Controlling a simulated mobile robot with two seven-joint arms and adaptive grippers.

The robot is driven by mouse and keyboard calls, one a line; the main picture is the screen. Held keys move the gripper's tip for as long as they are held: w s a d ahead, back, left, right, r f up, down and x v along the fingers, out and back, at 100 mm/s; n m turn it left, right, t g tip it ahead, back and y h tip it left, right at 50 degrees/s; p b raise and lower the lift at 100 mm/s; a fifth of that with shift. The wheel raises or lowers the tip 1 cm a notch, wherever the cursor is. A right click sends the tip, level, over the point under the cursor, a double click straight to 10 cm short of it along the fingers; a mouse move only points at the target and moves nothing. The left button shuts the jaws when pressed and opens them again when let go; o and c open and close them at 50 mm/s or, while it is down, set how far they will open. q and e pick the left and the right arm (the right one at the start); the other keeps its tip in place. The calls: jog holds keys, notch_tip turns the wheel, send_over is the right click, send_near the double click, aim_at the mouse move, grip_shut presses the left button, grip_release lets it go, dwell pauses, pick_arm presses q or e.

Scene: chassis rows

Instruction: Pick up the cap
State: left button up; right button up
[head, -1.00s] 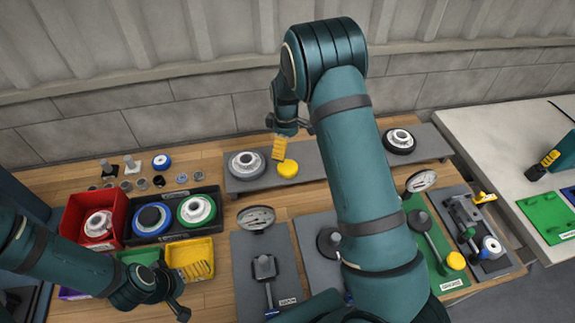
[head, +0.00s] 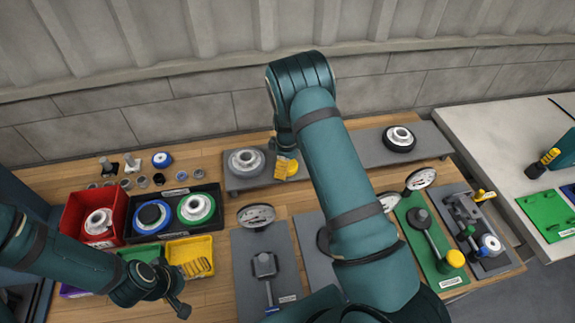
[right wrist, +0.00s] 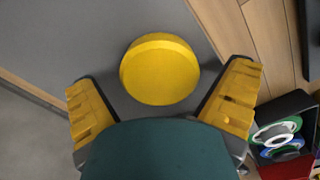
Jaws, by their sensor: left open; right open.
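The yellow cap (right wrist: 160,70) is a round disc lying on the grey raised board. In the right wrist view it sits between and just beyond the two yellow fingers of my open right gripper (right wrist: 163,105), apart from both. In the head view the cap (head: 292,168) shows beside the right gripper (head: 285,170), whose yellow finger partly covers it. My left gripper (head: 180,300) is open and empty at the lower left, in front of the yellow bin.
A white-grey wheel part (head: 246,161) lies left of the cap on the grey board (head: 350,152). A black-rimmed wheel (head: 399,138) lies at its right. Red bin (head: 76,213), black tray (head: 165,238) and yellow bin (head: 205,245) stand at left.

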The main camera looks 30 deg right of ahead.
jog(key=c, duration=1)
jog(key=shift+r, duration=0.1)
